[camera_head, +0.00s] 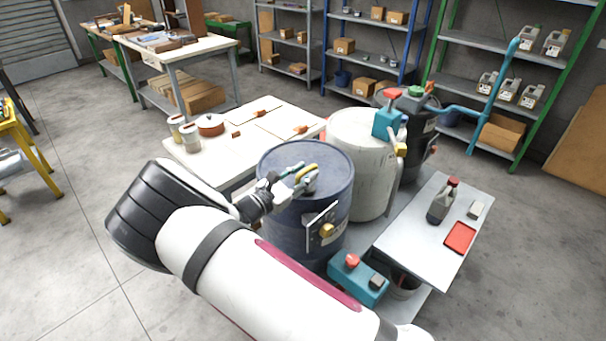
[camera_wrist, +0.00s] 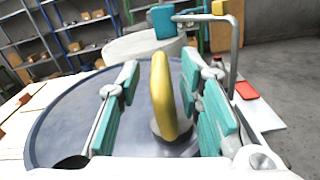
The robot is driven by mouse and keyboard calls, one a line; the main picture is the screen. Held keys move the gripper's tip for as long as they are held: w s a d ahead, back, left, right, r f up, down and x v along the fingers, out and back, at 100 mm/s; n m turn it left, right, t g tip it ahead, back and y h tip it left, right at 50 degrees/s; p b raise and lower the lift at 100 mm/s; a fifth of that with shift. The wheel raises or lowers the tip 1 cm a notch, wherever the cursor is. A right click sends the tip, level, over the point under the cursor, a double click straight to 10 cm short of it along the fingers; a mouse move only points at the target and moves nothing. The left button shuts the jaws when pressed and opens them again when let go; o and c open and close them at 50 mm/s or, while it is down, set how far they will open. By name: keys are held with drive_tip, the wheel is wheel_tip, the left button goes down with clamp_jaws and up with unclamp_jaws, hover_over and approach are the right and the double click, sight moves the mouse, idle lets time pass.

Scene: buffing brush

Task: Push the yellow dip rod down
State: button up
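The yellow dip rod (camera_wrist: 161,95) stands up from a grey round fitting on top of the dark blue drum (camera_wrist: 70,125). In the wrist view, my gripper (camera_wrist: 158,85) is open, with teal pads on both sides of the rod. The rod sits nearer the right finger. A clear gap shows between the rod and the left finger. Whether the rod touches the right finger, I cannot tell.
A white drum (camera_head: 356,160) with a teal pump and bent pipe stands close behind the blue drum. A teal box with a red button (camera_head: 353,277) is in front. A side table (camera_head: 418,238) holds a bottle and red tray. A white worktable (camera_head: 215,168) is at left.

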drive_tip(key=v, duration=1.2)
drive_tip(key=s+d+r+m+g+y, duration=0.2)
drive_tip(key=s+d+r+m+g, duration=0.2)
drive_tip(key=d+r+m+g, duration=0.45)
drive_tip(key=s+d+r+m+g+y, duration=0.4)
drive_tip(key=d+r, duration=0.3)
drive_tip(key=d, duration=0.5)
drive_tip(key=s+d+r+m+t+y, duration=0.2)
drive_tip(key=s+r+m, duration=0.3)
drive_tip(key=s, duration=0.5)
drive_tip(key=s+d+r+m+t+y, duration=0.3)
drive_tip(key=s+r+m, duration=0.3)
drive_tip(key=s, duration=0.5)
drive_tip(key=shift+d+r+m+y, duration=0.2)
drive_tip(key=shift+d+m+y, duration=0.15)
drive_tip(key=shift+m+y, duration=0.45)
